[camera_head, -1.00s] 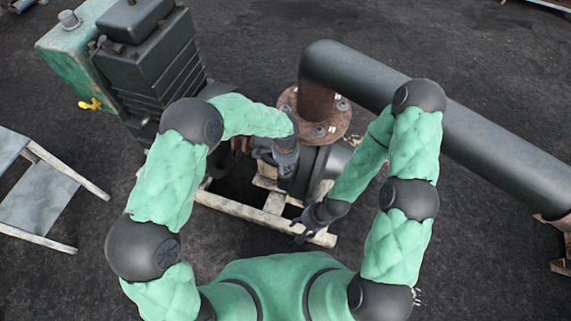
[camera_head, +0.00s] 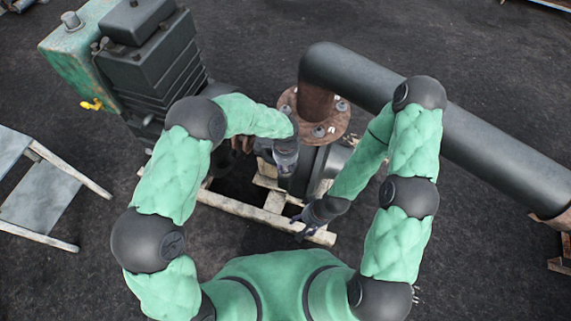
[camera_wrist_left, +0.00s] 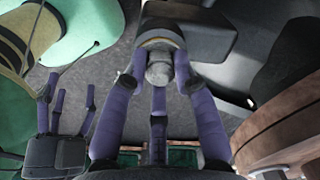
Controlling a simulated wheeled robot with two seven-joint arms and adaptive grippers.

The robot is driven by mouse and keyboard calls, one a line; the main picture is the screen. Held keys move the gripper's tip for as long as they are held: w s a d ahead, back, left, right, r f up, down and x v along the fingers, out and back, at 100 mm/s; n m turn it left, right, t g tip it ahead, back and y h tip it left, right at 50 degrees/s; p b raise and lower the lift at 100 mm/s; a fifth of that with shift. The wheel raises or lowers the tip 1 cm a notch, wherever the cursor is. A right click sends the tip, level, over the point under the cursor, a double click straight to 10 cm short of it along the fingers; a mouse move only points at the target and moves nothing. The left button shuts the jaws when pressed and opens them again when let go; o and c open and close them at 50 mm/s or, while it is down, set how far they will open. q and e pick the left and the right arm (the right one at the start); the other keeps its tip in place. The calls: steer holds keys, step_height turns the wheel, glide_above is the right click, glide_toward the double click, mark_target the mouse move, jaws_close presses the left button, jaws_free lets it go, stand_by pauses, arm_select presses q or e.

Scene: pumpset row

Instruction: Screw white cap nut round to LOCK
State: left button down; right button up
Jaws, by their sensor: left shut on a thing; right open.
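A pale grey-white cap nut (camera_wrist_left: 158,68) shows in the left wrist view, at the end of a dark fitting with a light band around it. My left gripper (camera_wrist_left: 156,86) has its purple fingers closed around the cap nut from both sides, with a third finger below. In the head view my left gripper (camera_head: 284,168) is beside the pump (camera_head: 309,172), and the cap nut is hidden there. My right gripper (camera_head: 299,228) is open and empty, lower, above the wooden pallet's front edge. It also shows in the left wrist view (camera_wrist_left: 65,98). I cannot read any LOCK mark.
A rusty bolted flange (camera_head: 335,121) and a thick dark pipe (camera_head: 480,140) stand behind and right of the pump. A dark engine with a green tank (camera_head: 70,45) is at the upper left. The wooden pallet (camera_head: 240,210) lies beneath. A metal stand (camera_head: 40,195) is at far left.

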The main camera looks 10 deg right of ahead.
arm_select(q)
steer(key=shift+s+a+f+m+p, duration=0.1)
steer(key=shift+s+f+m+p, duration=0.25)
steer(key=shift+m+p, duration=0.7)
steer(key=shift+m, duration=0.75)
steer(key=shift+f+m, duration=0.15)
steer(key=shift+m, duration=0.45)
steer(key=shift+m+p, duration=0.6)
steer(key=shift+m, duration=0.1)
steer(key=c, duration=1.1)
jaws_free()
steer(key=shift+o, duration=1)
steer(key=shift+w+f, duration=0.1)
steer(key=shift+w+r, duration=0.1)
steer(key=shift+r, duration=0.1)
